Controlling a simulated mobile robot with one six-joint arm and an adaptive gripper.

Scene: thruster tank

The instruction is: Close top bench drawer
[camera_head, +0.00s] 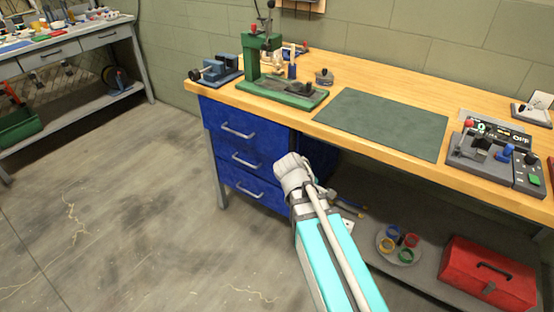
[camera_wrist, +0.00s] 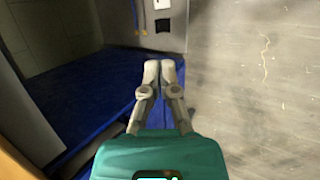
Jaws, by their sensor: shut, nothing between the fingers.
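The bench (camera_head: 440,95) has a blue cabinet with three stacked drawers under its left end. The top drawer (camera_head: 222,117) has a silver handle (camera_head: 238,133), and its front looks nearly in line with the drawers below. I cannot tell whether a small gap stays behind it. My arm reaches up to the cabinet's right side in the head view, where its grey end hides part of the drawers and my fingers cannot be made out. In the wrist view my gripper (camera_wrist: 164,66) is shut and empty, its fingertips together in front of blue cabinet surfaces (camera_wrist: 112,82). Contact is unclear.
The bench top holds a green press (camera_head: 265,60), a dark mat (camera_head: 380,122) and a control box (camera_head: 497,150). A red toolbox (camera_head: 490,275) and a plate of coloured rings (camera_head: 400,246) are on the lower shelf. The floor (camera_head: 110,190) left of the cabinet is clear.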

